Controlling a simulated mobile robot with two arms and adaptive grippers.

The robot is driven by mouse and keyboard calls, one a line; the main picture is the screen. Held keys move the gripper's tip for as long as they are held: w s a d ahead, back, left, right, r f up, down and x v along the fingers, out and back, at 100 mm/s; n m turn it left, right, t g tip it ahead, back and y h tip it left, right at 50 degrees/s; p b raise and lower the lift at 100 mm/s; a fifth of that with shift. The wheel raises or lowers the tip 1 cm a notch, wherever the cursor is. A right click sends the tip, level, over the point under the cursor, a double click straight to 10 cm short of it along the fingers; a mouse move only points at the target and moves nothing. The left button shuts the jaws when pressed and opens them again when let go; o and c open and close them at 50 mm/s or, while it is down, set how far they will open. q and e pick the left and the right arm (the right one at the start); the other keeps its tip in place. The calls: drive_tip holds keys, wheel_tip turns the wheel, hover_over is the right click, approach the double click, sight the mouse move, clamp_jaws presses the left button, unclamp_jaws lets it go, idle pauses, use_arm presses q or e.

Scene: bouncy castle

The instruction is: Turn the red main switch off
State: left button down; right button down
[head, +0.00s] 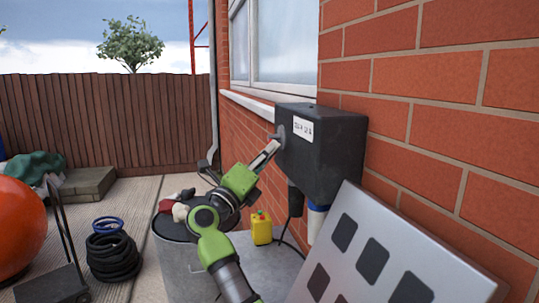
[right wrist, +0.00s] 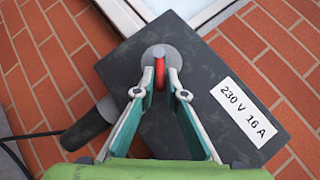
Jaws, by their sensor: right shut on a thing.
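The red main switch (right wrist: 161,66) is a narrow red handle on a round grey disc, on the front of a dark electrical box (head: 333,145). The box also shows in the right wrist view (right wrist: 205,65) with a "230 V 16 A" label (right wrist: 245,110). My right gripper (right wrist: 161,82) is shut on the red handle, one fingertip on each side. In the head view my right gripper (head: 272,146) reaches the left side of the box; the handle is hidden there. The handle stands upright in the wrist picture. My left gripper is not in view.
A black hose coil (head: 112,256) lies left.

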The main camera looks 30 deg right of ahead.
drive_tip(key=c, duration=2.1)
unclamp_jaws()
drive_tip(key=v, duration=1.2)
